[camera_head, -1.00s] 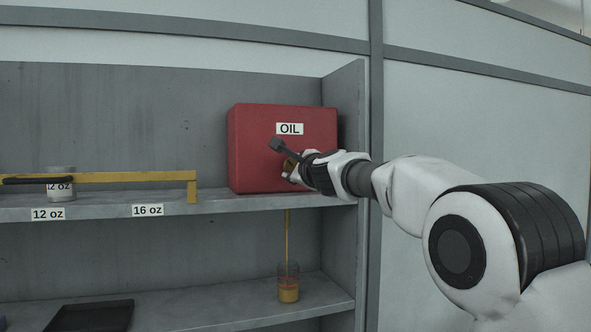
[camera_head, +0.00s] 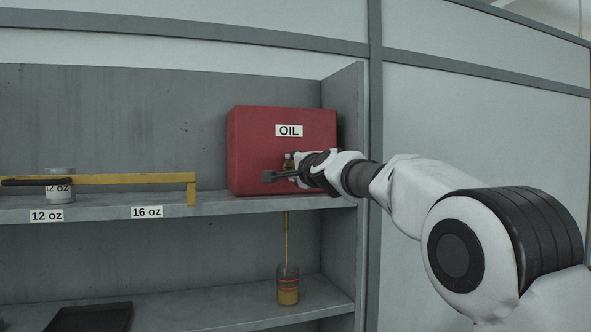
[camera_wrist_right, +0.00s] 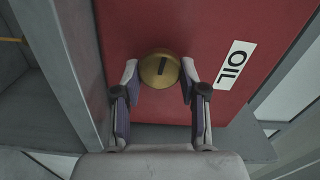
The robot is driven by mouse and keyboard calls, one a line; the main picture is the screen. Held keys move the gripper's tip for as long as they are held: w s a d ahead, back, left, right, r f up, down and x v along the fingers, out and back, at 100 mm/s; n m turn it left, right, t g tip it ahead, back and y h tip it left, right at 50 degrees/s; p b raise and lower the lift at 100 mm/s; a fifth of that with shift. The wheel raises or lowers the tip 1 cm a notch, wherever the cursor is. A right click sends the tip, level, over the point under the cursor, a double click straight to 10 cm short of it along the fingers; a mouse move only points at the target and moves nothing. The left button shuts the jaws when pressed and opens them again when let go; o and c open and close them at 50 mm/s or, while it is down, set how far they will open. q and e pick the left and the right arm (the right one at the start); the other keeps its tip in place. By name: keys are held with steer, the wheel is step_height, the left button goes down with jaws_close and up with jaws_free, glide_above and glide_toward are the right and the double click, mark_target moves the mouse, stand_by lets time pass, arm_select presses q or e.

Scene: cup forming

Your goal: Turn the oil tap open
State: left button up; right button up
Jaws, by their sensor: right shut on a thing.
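The red oil box (camera_head: 255,150), labelled OIL, stands on the upper shelf at the right; it also fills much of the right wrist view (camera_wrist_right: 200,30). Its round brass tap (camera_wrist_right: 159,70) has a dark slot and sits between the fingertips of my right gripper (camera_wrist_right: 160,80). The gripper is shut on the tap. In the head view my right gripper (camera_head: 288,170) is at the box's front and hides most of the tap. A thin yellow oil stream (camera_head: 286,235) runs below the shelf into a clear glass (camera_head: 288,285) partly filled with yellow oil. My left gripper is not in view.
A yellow rail (camera_head: 130,179) and a grey 12 oz cup (camera_head: 60,186) are on the upper shelf at the left. A black tray (camera_head: 90,317) lies on the lower shelf. The shelf's side wall (camera_head: 345,120) is close to the box's right.

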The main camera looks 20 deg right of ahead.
steer(key=shift+r, duration=0.1)
stand_by(0.3)
steer(key=o, duration=1.1)
steer(key=shift+o, duration=0.2)
steer(key=shift+a, duration=0.15)
